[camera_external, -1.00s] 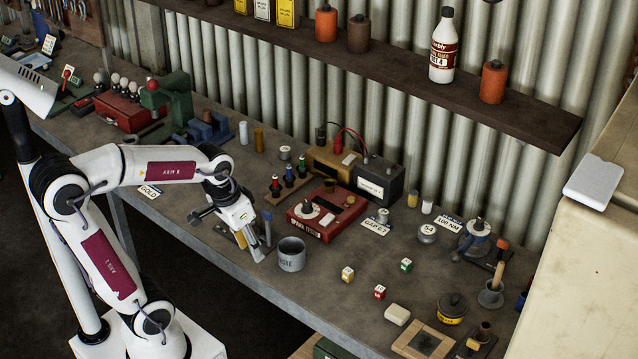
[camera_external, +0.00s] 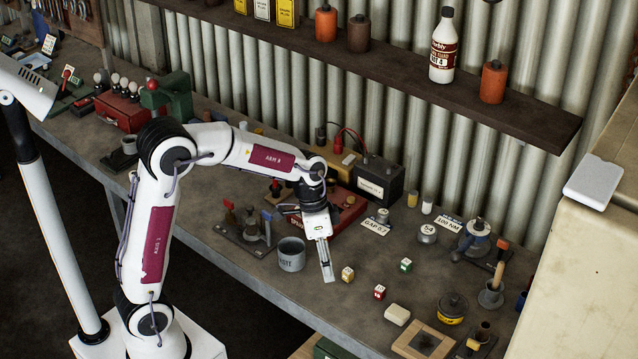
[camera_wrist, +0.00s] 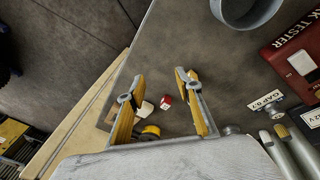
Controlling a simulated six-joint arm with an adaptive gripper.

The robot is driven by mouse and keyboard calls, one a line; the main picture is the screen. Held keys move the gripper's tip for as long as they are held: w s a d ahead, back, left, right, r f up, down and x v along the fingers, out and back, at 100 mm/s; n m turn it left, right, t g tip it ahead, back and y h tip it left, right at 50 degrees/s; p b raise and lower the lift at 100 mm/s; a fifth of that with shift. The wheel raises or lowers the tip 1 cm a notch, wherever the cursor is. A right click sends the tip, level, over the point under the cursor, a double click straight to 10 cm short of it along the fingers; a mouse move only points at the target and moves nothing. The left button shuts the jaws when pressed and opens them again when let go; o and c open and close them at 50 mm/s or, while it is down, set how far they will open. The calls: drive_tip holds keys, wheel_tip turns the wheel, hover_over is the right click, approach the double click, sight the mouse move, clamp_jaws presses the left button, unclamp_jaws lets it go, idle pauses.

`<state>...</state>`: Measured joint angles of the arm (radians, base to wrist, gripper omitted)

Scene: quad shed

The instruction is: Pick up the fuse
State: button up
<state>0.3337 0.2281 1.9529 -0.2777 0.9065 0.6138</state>
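I cannot tell which object is the fuse; none is clearly marked as one. My gripper (camera_external: 326,262) points down over the bench, just right of the grey mug (camera_external: 291,254). In the wrist view its two yellow-and-grey fingers (camera_wrist: 163,88) are wide apart with nothing held. Beyond and between them, the red-and-white cube (camera_wrist: 166,101) and a pale block (camera_wrist: 144,108) show on the bench. In the external view, a yellow-topped cube (camera_external: 347,274), a red cube (camera_external: 379,292) and a green cube (camera_external: 406,265) lie to the right of the gripper.
The red spark tester (camera_external: 350,207) stands behind my gripper, partly hidden by my arm. A stand with upright levers (camera_external: 249,236) is left of the mug. A small yellow cylinder (camera_external: 412,199) and a white one (camera_external: 427,207) stand farther back. A wooden frame (camera_external: 423,341) lies front right.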

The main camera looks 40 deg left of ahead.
sight(381, 289)
drive_tip(key=w+d+m, duration=0.1)
drive_tip(key=d, duration=0.1)
drive_tip(key=w+d+f+m, duration=0.1)
drive_tip(key=w+d, duration=0.1)
drive_tip(key=w+d+f+m+h, duration=0.1)
drive_tip(key=d, duration=0.1)
drive_tip(key=shift+w+m, duration=0.3)
drive_tip(key=shift+m, duration=0.1)
drive_tip(key=m, duration=0.1)
drive_tip(key=w+d+r+m, duration=0.1)
drive_tip(key=m, duration=0.1)
drive_tip(key=w+d+r+m, duration=0.1)
drive_tip(key=shift+w+d+m+h, duration=0.25)
drive_tip(key=shift+m+h, duration=0.15)
drive_tip(key=shift+x, duration=1.2)
drive_tip(key=shift+f, duration=0.2)
